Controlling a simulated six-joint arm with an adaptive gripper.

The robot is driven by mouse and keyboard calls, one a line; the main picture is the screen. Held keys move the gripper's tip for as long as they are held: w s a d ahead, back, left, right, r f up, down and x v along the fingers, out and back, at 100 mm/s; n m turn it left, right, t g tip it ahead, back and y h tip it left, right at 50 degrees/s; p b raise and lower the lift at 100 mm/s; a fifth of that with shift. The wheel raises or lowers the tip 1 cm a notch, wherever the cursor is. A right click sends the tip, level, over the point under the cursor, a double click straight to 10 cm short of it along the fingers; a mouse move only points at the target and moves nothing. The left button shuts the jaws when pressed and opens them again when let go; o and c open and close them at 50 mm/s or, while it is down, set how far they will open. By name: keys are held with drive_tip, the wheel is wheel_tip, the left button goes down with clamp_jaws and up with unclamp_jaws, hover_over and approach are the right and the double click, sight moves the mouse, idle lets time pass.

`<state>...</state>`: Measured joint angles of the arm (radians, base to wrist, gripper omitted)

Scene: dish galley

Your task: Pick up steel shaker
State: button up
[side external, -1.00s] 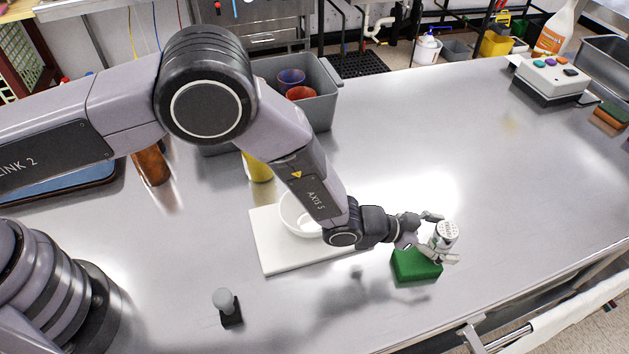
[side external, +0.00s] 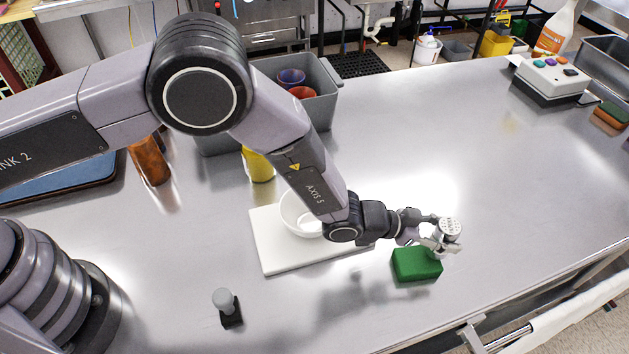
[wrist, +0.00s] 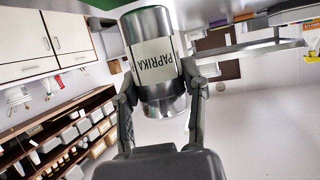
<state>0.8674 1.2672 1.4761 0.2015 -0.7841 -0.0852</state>
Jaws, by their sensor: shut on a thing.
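The steel shaker (side external: 449,230) has a perforated top and is held in my gripper (side external: 438,237) above the green block (side external: 417,264). In the wrist view the shaker (wrist: 152,48) shows a white label reading PAPRIKA. My gripper (wrist: 160,100) is shut on it, with one finger on each side of its body. In the side view the shaker looks lifted clear of the green block, which lies on the steel counter. The shaker's lower part is partly hidden by the fingers there.
A white board (side external: 270,248) with a white bowl (side external: 295,218) lies left of my gripper. A grey bin (side external: 322,110) with cups and a yellow cup (side external: 258,166) stand behind. A small grey-knobbed object (side external: 228,308) stands at front.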

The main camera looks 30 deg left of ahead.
drive_tip(key=s+a+r, duration=0.1)
drive_tip(key=r, duration=0.1)
drive_tip(key=s+a+r, duration=0.1)
drive_tip(key=r, duration=0.2)
drive_tip(key=s+a+r, duration=0.1)
drive_tip(key=r, duration=0.2)
drive_tip(key=shift+a, duration=0.4)
drive_tip(key=s+v, duration=0.1)
drive_tip(key=v, duration=1.1)
drive_tip(key=shift+s+f, duration=0.25)
drive_tip(key=shift+s, duration=0.1)
approach(439, 232)
wheel_tip(439, 232, up, 3)
drive_tip(key=w+d, duration=0.1)
drive_tip(key=d, duration=0.2)
drive_tip(key=w+d+f, duration=0.1)
drive_tip(key=f, duration=0.1)
drive_tip(key=w+d+f, duration=0.1)
drive_tip(key=f, duration=0.1)
drive_tip(key=w+d+f, duration=0.1)
drive_tip(key=f, duration=0.1)
drive_tip(key=shift+d, duration=0.15)
drive_tip(key=shift+w+d+f, duration=0.1)
drive_tip(key=shift+d+f, duration=0.05)
drive_tip(key=shift+f, duration=1.6)
